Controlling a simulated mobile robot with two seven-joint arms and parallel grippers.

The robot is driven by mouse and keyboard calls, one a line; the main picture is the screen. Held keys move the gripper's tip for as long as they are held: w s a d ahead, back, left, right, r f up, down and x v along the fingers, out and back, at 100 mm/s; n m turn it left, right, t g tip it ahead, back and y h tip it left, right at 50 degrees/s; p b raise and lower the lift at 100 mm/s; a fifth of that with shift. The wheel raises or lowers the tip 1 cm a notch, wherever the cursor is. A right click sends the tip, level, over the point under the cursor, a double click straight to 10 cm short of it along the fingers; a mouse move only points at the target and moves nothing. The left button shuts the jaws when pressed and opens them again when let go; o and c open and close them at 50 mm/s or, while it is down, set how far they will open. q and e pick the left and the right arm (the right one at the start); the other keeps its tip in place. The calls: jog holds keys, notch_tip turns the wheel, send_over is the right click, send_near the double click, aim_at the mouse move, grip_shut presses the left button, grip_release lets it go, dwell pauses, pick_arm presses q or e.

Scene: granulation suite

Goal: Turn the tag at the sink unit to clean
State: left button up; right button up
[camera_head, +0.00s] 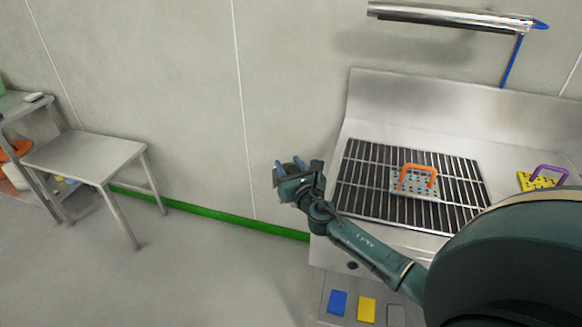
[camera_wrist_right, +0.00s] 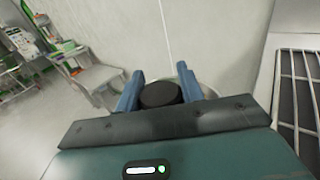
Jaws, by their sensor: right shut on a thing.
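My right gripper (camera_head: 290,166) is beside the left edge of the sink unit (camera_head: 425,100), in front of the wall. In the right wrist view its blue fingers (camera_wrist_right: 160,88) stand on either side of a round black piece (camera_wrist_right: 160,95), and it is shut on it. A pale rounded shape (camera_wrist_right: 186,74) shows just behind the right finger. I cannot tell whether the black piece is part of the tag, and no tag lettering shows. My left gripper is not in view.
An orange-handled perforated plate (camera_head: 415,182) lies on the sink grating (camera_head: 362,180). A purple-handled yellow one (camera_head: 541,179) is at right. A steel table (camera_head: 85,152) stands at left. A lamp bar (camera_head: 450,15) hangs above the sink. Floor between is clear.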

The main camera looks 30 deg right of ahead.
jog(key=shift+a+n+y, duration=0.1)
jog(key=shift+n+y, duration=0.3)
jog(key=shift+y, duration=0.2)
jog(key=o, duration=1)
jog(key=shift+s+a+b, duration=0.2)
jog(key=shift+s+b, duration=0.05)
jog(key=shift+s, duration=1.95)
jog(key=shift+s+a+b, duration=0.25)
jog(key=shift+s, duration=1.9)
jog(key=shift+s+a+b, duration=0.2)
jog(key=shift+s+b, duration=0.05)
jog(key=shift+s, duration=1.95)
jog(key=shift+c, duration=0.2)
